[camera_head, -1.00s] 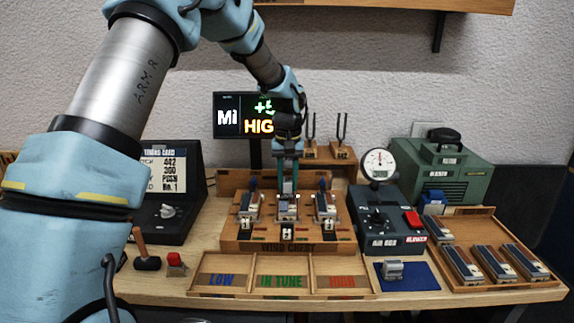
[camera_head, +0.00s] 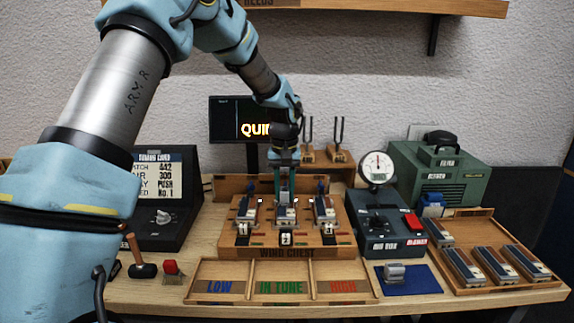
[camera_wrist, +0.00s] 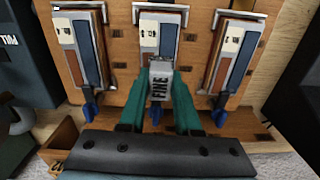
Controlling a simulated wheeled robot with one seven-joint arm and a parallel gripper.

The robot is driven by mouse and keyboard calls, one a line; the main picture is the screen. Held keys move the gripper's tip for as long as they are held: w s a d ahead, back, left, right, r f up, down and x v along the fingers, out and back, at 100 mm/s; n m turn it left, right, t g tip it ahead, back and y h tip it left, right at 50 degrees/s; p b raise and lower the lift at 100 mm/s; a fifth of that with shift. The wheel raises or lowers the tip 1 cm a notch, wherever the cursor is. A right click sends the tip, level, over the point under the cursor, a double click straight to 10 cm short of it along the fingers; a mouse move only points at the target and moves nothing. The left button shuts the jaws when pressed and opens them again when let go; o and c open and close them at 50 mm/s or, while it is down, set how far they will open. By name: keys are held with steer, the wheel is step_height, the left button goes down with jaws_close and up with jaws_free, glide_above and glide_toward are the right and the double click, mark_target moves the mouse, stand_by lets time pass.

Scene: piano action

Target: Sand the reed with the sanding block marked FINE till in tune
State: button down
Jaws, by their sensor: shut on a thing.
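My gripper (camera_wrist: 160,82) is shut on the sanding block marked FINE (camera_wrist: 159,88), between its two teal fingers. The block is over the lower part of the middle reed unit (camera_wrist: 160,32); whether it touches the reed I cannot tell. In the head view my gripper (camera_head: 286,186) points down at the wind chest (camera_head: 287,243), at the middle of three reed units. The middle unit (camera_head: 286,213) is partly hidden by the gripper. The display (camera_head: 240,112) reads "QUI…", the rest hidden by my arm.
In front of the chest is a tray marked LOW, IN TUNE and HIGH (camera_head: 281,294). A small block (camera_head: 395,270) lies on a blue mat (camera_head: 415,281). At right are the gauge box (camera_head: 385,222) and a rack of reed units (camera_head: 510,283).

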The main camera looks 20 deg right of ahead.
steer(key=shift+w+a, duration=0.4)
steer(key=shift+a, duration=0.45)
steer(key=shift+r+p, duration=0.15)
steer(key=shift+p, duration=0.25)
step_height(320, 180, up, 8)
steer(key=p, duration=0.4)
steer(key=shift+p, duration=0.35)
stand_by(1.0)
